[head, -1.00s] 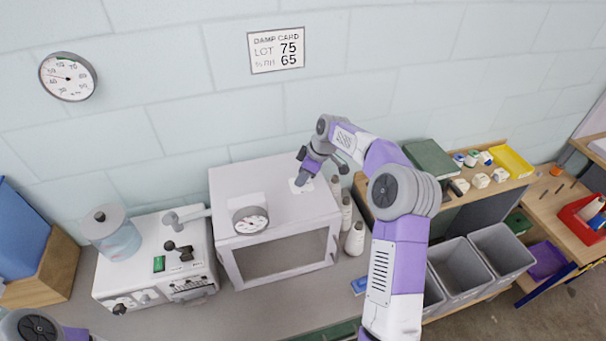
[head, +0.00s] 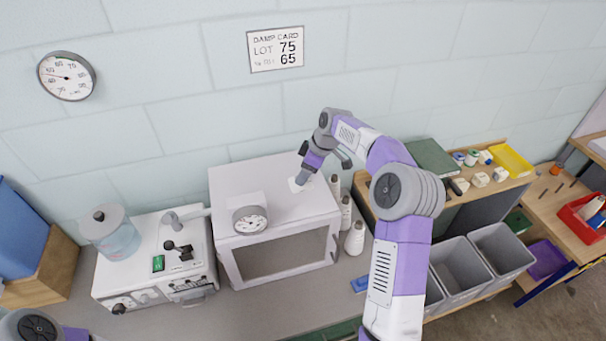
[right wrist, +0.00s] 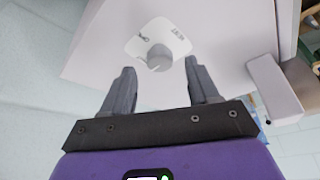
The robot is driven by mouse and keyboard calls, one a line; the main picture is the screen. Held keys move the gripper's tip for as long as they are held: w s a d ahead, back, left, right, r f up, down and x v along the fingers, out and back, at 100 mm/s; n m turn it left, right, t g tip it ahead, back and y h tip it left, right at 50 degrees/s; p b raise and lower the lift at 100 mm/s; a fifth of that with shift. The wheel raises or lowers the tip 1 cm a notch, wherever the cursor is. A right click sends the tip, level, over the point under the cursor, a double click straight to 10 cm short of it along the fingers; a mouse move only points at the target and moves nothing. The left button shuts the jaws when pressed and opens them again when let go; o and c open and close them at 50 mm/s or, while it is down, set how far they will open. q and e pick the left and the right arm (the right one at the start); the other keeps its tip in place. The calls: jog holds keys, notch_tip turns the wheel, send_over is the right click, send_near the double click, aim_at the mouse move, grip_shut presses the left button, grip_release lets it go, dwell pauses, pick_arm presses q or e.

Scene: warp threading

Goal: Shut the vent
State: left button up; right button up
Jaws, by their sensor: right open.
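The vent control is a round grey knob (right wrist: 160,57) on a white labelled plate (right wrist: 152,38), on top of the white cabinet (head: 275,185). In the head view the plate (head: 297,185) shows at the cabinet's right rear, partly behind my gripper. My right gripper (head: 303,176) points down over the plate. In the right wrist view its two fingers (right wrist: 160,80) are apart, with the knob ahead between their tips and nothing held. I cannot tell the vent's state from the small label. Only part of my left arm shows at the lower left; its gripper is out of view.
A dial gauge (head: 249,219) sits on the cabinet's front top edge. White cones (head: 355,238) stand right of the cabinet. A white machine (head: 160,262) is on the left. A damp card (head: 275,49) and a round gauge (head: 66,76) hang on the wall.

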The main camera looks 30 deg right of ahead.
jog(key=v, duration=0.5)
jog(key=shift+s+d+r, duration=0.1)
jog(key=shift+r, duration=0.3)
